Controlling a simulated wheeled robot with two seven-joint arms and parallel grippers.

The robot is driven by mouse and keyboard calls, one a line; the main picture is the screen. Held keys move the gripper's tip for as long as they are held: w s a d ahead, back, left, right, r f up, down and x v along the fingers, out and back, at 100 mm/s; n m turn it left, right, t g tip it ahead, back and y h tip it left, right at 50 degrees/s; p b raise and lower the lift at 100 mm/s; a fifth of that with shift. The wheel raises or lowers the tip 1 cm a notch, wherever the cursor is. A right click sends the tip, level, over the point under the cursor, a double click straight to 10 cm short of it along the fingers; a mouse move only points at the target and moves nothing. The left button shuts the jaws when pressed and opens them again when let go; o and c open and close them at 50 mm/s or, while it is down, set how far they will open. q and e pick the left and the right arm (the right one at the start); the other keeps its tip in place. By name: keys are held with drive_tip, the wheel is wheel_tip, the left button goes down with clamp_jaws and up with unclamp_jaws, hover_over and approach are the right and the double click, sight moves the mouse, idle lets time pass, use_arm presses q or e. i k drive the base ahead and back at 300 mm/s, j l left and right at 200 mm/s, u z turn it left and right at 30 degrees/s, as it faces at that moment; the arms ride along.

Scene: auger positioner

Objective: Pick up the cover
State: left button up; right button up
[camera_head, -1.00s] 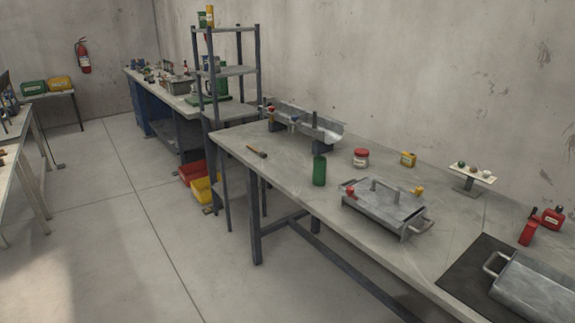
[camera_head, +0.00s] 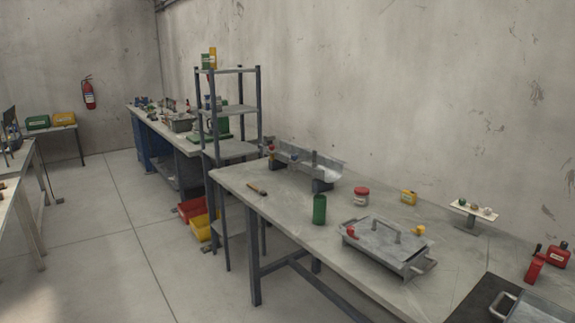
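A flat grey metal cover (camera_head: 376,244) with an upright bar handle lies on a shallow metal tray-like box (camera_head: 412,272) on the long workbench. A red knob (camera_head: 351,231) is at its left and a yellow piece (camera_head: 419,230) at its far right corner. I cannot tell whether the cover is fastened. Another metal piece with a loop handle (camera_head: 522,308) is cut off at the bottom right. Neither of my grippers is in view.
The workbench (camera_head: 285,222) holds a green cylinder (camera_head: 319,209), a red jar (camera_head: 361,196), a yellow container (camera_head: 409,196), a metal trough (camera_head: 305,165), a small stand (camera_head: 472,213) and red containers (camera_head: 536,266). A shelf rack (camera_head: 229,150) stands behind. The floor (camera_head: 120,250) at left is clear.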

sight(387, 238)
drive_tip(key=i+l+z, duration=0.2)
drive_tip(key=l+z, duration=0.15)
drive_tip(key=i+l+z, duration=0.65)
drive_tip(key=k+l, duration=0.05)
drive_tip(key=l, duration=0.05)
